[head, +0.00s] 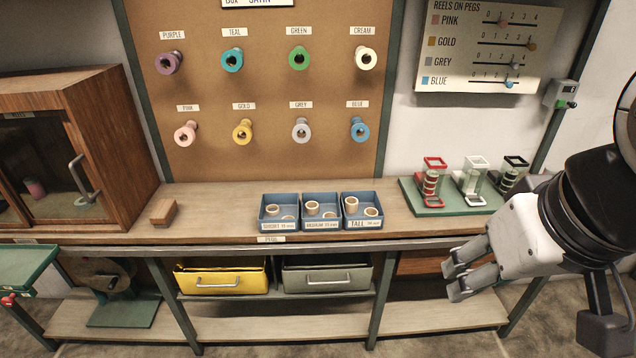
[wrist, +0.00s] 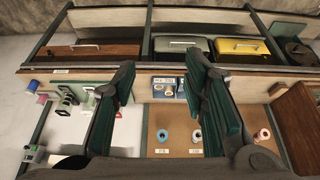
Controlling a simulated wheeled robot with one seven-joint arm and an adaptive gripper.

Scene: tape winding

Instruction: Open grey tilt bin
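The grey tilt bin (head: 328,273) sits under the workbench, right of the yellow bin, with a pale bar handle (head: 325,286) across its front. Its front looks upright and closed. In the wrist view, which is upside down, the grey bin (wrist: 182,53) shows beyond and between my fingers, with its handle (wrist: 184,43) in sight. My gripper (head: 452,273) is in front of the bench at the right, well to the right of the grey bin and apart from it. In the wrist view my gripper (wrist: 160,68) has its two fingers spread wide with nothing between them.
The yellow bin (head: 222,279) is left of the grey one. A wooden drawer (head: 430,263) is to its right under the bench. Three blue trays (head: 322,223) with rings stand above on the worktop. Green bench posts (head: 380,300) flank the bins. The floor in front looks clear.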

